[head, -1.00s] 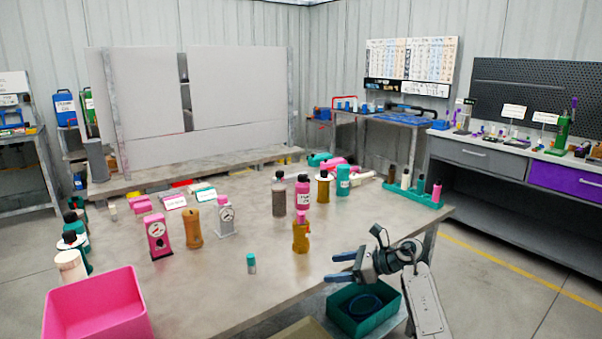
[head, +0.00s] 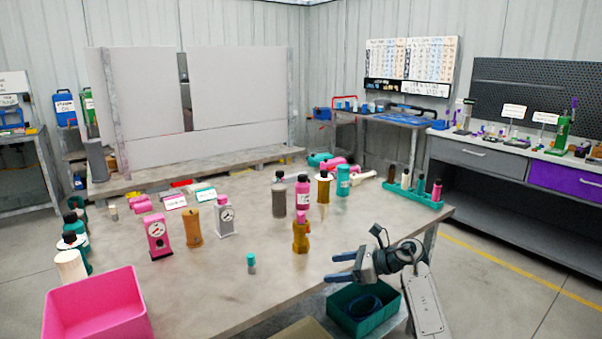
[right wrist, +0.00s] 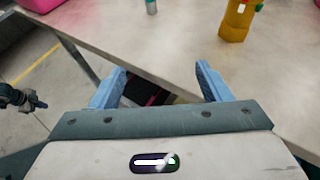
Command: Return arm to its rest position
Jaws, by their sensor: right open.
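My right gripper (head: 342,267) is open and empty in the head view. It is at the table's right front edge, above and beside a teal bin (head: 364,308). In the right wrist view its two blue fingers (right wrist: 161,84) are spread apart with nothing between them, and the table edge lies beyond. My left gripper is not in view in the head view.
A teal rack (head: 427,198) stands at the right edge. The front middle is mostly clear.

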